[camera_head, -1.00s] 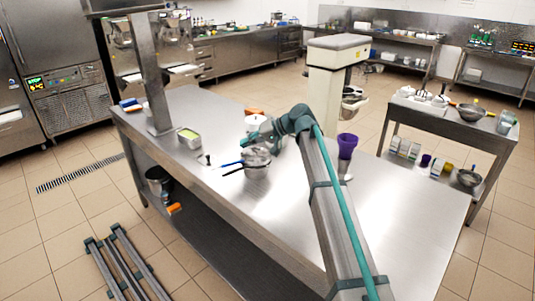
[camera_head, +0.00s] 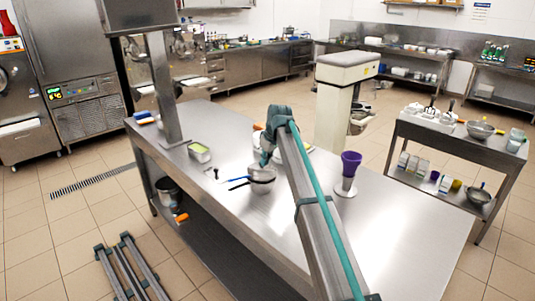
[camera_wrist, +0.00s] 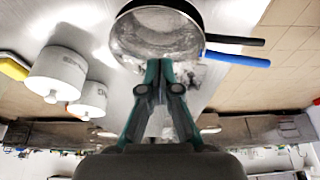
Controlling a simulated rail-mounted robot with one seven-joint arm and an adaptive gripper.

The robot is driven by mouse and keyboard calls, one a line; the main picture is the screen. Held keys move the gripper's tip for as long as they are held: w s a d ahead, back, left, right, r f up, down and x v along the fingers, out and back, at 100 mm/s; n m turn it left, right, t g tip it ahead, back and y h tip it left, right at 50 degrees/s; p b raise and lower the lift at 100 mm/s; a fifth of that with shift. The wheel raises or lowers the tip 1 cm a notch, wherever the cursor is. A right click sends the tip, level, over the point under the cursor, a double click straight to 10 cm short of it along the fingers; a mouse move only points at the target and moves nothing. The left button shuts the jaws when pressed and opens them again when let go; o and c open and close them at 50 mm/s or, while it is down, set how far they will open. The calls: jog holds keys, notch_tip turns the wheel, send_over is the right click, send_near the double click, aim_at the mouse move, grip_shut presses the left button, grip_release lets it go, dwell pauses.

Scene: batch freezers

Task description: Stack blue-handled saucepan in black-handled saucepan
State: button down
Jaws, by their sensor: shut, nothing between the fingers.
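The blue-handled saucepan and the black-handled saucepan sit together on the steel table, forming one round metal shape in the head view. The blue handle (camera_head: 238,177) and black handle (camera_head: 238,185) point left, side by side. In the wrist view, the black handle (camera_wrist: 236,40) and blue handle (camera_wrist: 238,59) run right from a round pan with a shiny bowl (camera_wrist: 140,38). The pans overlap closely, but I cannot tell how fully one sits in the other. My gripper (camera_wrist: 160,68) is shut and empty, its tips over the pan's near rim; it partly hides the pan in the head view (camera_head: 265,158).
A purple cup (camera_head: 350,162) stands right of my arm. A green-filled container (camera_head: 199,151) and a post (camera_head: 165,100) are at the left. Two white cylinders (camera_wrist: 58,73) (camera_wrist: 89,100) stand near the pans in the wrist view. The table's front left is clear.

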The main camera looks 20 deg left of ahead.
aim_at(271, 178)
jog(key=p+x, duration=0.1)
jog(key=x, duration=0.4)
jog(key=d, duration=0.1)
jog(key=s+d+p, duration=0.1)
jog(key=d, duration=0.1)
jog(key=shift+s+r, duration=0.1)
jog(key=shift+s, duration=0.25)
jog(key=shift+d+p, duration=0.3)
jog(key=shift+s, duration=0.1)
jog(key=shift+s+d, duration=0.15)
jog(key=shift+d, duration=0.15)
jog(key=shift+s+d, duration=0.25)
jog(key=shift+d, duration=0.3)
